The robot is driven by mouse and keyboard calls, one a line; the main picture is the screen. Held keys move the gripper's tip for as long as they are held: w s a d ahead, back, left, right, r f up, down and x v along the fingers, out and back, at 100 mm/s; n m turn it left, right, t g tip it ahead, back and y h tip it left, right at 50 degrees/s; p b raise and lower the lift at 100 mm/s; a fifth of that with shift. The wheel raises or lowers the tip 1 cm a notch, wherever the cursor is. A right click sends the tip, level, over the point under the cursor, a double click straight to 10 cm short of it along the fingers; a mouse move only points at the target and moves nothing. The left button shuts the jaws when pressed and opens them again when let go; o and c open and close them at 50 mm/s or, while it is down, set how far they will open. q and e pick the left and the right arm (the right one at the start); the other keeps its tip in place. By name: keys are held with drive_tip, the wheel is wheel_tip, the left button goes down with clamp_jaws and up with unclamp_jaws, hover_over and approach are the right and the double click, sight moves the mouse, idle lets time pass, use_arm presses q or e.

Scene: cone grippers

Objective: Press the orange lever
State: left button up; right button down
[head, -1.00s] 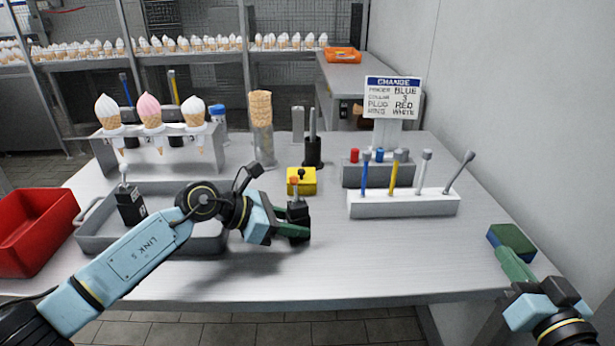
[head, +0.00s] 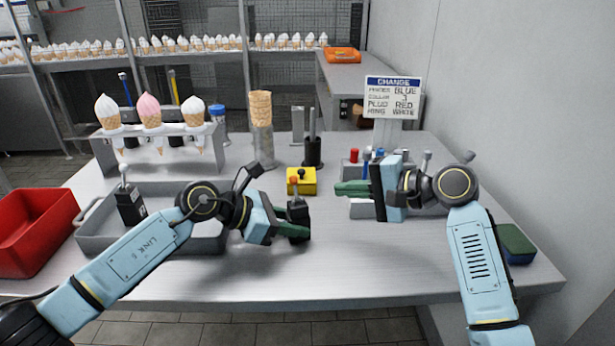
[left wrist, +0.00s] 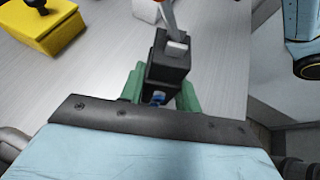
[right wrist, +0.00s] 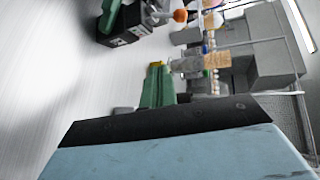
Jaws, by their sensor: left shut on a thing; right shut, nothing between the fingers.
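The black block (head: 297,213) with the orange-tipped lever (head: 294,181) is in my left gripper (head: 290,229), upright over the table's middle. In the left wrist view the block (left wrist: 168,68) sits between the green fingers, its lever running up out of the frame. My right gripper (head: 342,188) is shut and empty, to the right of the block and a short gap away. In the right wrist view the green fingers (right wrist: 157,88) are together, and the orange ball (right wrist: 180,15) shows above them, apart.
A yellow box (head: 301,186) with a black knob stands just behind the held block. My right arm partly hides the white rack (head: 361,209) of rods. A grey tray (head: 97,238) with another black block (head: 130,207) lies left. The table front is clear.

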sight(295, 189)
drive_tip(key=r, duration=0.1)
drive_tip(key=w+d+r+m, duration=0.1)
drive_tip(key=r+g, duration=0.1)
drive_tip(key=shift+w+d+r+m, duration=0.1)
drive_tip(key=shift+w+d+m, duration=0.2)
drive_tip(key=shift+w, duration=0.1)
drive_tip(key=shift+a, duration=0.1)
drive_tip(key=x, duration=1)
drive_tip(key=shift+s+a+r, duration=0.15)
drive_tip(key=shift+s+r, duration=0.15)
drive_tip(key=shift+s, duration=0.35)
drive_tip(key=shift+s+a+r, duration=0.15)
drive_tip(key=shift+s+r, duration=0.15)
drive_tip(key=shift+s, duration=0.3)
drive_tip(key=shift+s+a+r, duration=0.15)
drive_tip(key=shift+s+r, duration=0.15)
drive_tip(key=shift+s, duration=0.35)
